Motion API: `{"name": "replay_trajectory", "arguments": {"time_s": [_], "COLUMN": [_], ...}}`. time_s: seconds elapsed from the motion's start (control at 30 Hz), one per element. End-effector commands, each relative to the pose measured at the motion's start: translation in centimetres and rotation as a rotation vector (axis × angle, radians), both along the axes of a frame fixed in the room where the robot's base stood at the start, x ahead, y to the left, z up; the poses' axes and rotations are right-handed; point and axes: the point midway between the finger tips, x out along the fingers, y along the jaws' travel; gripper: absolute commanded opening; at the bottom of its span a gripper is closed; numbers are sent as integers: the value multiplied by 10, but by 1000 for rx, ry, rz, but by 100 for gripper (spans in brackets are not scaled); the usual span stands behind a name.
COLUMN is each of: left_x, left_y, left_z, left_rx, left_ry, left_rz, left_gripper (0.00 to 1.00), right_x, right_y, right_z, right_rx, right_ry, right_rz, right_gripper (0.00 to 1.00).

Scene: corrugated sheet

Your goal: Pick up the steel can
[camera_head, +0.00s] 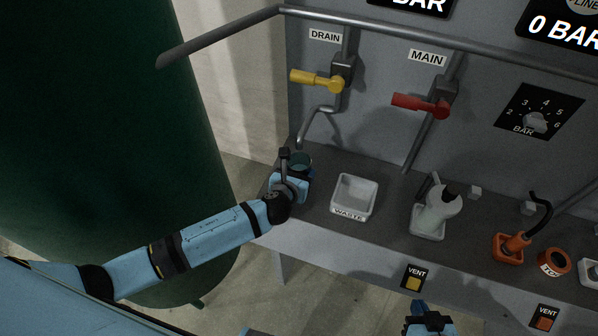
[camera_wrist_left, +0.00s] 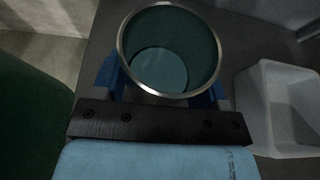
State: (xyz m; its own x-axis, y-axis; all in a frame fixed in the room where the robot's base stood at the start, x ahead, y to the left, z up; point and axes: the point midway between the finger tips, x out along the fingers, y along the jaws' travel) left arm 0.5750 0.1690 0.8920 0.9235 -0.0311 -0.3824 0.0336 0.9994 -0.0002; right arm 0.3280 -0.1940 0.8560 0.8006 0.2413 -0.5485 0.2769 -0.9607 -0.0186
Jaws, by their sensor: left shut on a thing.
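The steel can (camera_head: 301,159) stands at the left end of the dark bench, below the outlet of the drain pipe, mostly hidden behind my left gripper in the head view. In the left wrist view the can (camera_wrist_left: 127,62) shows a bright metal rim, a greenish inside and an open top. My left gripper (camera_wrist_left: 166,80) has its blue fingers on either side of the can and is shut on it. Whether the can touches the bench is hidden. My right gripper (camera_head: 428,322) is at the bottom edge of the head view; its fingers are not clear.
A white waste bin (camera_head: 354,197) stands just right of the can. Further right are a pale bottle (camera_head: 438,212) in a tray and an orange tool (camera_head: 514,245). A yellow drain lever (camera_head: 316,80) and red main lever (camera_head: 421,105) are on the wall. A green tank (camera_head: 100,130) is left.

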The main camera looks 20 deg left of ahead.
Motion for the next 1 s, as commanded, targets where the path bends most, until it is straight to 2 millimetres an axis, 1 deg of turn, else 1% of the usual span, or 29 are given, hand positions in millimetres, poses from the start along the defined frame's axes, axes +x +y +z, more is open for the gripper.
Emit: {"name": "replay_trajectory", "arguments": {"time_s": [0.27,0.3,0.33,0.4,0.43,0.5,0.8,1.0], "left_x": [0,0,0,0,0,0,1,-22], "left_y": [0,0,0,0,0,0,0,1], "left_z": [1,2,3,5,7,11,36,34], "left_rx": [0,0,0,0,0,0,1,0], "left_ry": [0,0,-1,-1,-1,-2,-3,1], "left_rz": [0,0,0,0,0,-1,0,0], "left_gripper": [38,34,34,23,23,9,8,8], "right_x": [0,0,0,0,0,0,0,0], "right_y": [0,0,0,0,0,0,0,0], "right_z": [0,0,0,0,0,1,1,-3], "right_rx": [1,1,1,1,1,1,0,-1], "right_ry": [0,0,0,0,0,0,1,2], "right_rz": [1,1,1,1,1,1,0,0], "right_gripper": [0,0,0,0,0,0,0,0]}}
